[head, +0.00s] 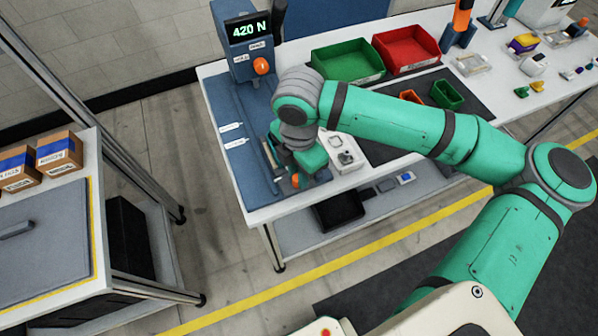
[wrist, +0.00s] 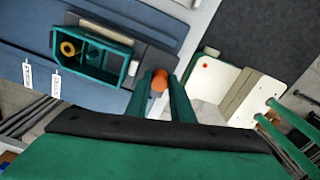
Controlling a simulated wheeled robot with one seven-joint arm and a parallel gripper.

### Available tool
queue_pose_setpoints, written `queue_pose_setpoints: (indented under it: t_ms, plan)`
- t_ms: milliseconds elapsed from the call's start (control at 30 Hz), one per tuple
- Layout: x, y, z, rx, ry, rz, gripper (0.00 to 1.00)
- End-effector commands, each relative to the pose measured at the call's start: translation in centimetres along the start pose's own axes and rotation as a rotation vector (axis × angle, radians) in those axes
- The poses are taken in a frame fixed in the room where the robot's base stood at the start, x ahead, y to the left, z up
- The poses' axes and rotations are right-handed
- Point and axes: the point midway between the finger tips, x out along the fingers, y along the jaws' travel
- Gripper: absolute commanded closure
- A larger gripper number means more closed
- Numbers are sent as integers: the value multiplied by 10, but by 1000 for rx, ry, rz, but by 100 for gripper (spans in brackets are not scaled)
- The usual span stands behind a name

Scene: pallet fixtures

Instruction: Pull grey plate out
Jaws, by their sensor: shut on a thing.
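The grey plate (wrist: 153,62) shows beside a green open housing (wrist: 97,55) on the blue fixture; a yellow ring lies inside the housing. An orange knob (wrist: 159,80) sits at the plate's near edge. My gripper (wrist: 160,86) has its two green fingers on either side of this knob and is shut on it. In the head view my gripper (head: 297,172) is low over the blue fixture base (head: 240,150), and the orange knob (head: 296,181) shows at its tip. My wrist hides most of the plate and housing there.
A post with a "420 N" display (head: 247,30) and an orange button stands behind. A white fixture (head: 345,155) is close to the right of my gripper. Green (head: 347,62) and red bins (head: 407,48) stand farther back. The floor before the bench is clear.

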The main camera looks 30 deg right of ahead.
Motion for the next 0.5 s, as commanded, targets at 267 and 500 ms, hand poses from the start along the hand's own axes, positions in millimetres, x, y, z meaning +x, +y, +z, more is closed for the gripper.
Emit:
queue_pose_setpoints:
  t_ms: [267,500]
  plan:
    - [0,-5,-1,-4,-1,-14,60]
    - [0,-4,0,-1,-1,-10,60]
